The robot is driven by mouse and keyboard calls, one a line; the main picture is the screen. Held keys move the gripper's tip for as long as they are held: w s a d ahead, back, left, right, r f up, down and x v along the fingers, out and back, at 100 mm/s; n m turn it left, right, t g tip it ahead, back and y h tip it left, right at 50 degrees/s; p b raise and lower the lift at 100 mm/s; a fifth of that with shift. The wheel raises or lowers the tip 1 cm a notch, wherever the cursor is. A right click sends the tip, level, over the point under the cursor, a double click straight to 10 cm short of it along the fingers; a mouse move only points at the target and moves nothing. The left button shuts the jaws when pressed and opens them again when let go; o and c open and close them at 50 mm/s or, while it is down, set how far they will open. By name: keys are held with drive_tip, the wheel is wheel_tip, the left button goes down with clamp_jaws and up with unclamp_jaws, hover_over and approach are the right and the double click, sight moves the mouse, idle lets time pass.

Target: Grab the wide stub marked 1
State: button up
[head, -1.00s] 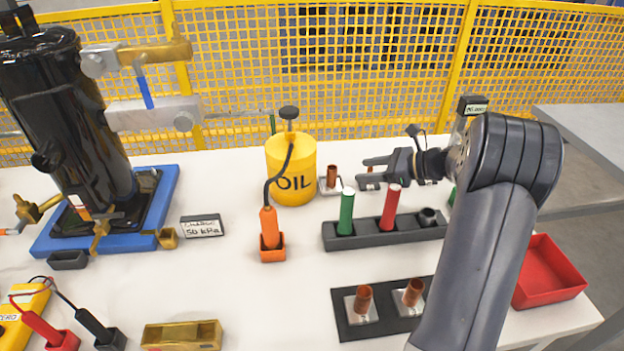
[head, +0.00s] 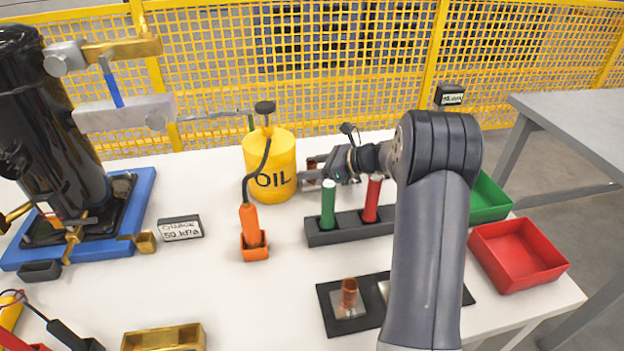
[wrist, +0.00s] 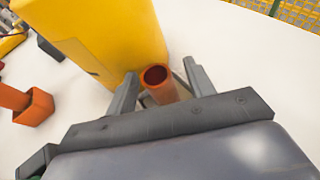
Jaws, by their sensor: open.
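A copper stub (wrist: 160,84) stands between the two fingers of my gripper (wrist: 158,78) in the wrist view, close to the yellow oil can (wrist: 110,35). The fingers are open on either side of it, and I cannot tell whether either one touches it. In the head view my gripper (head: 312,172) is low beside the oil can (head: 270,168) and mostly hides this stub (head: 312,166). Another copper stub (head: 349,293) stands on a dark plate (head: 330,312) at the front. My arm covers much of that plate. No number marking is readable on any stub.
A dark rack (head: 322,236) with a green (head: 328,205) and a red cylinder (head: 371,200) stands just in front of my gripper. An orange holder (head: 254,250) is at left. Green (head: 488,200) and red trays (head: 518,256) are at right. A yellow mesh fence runs behind.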

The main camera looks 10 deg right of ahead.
clamp_jaws()
idle(0.4)
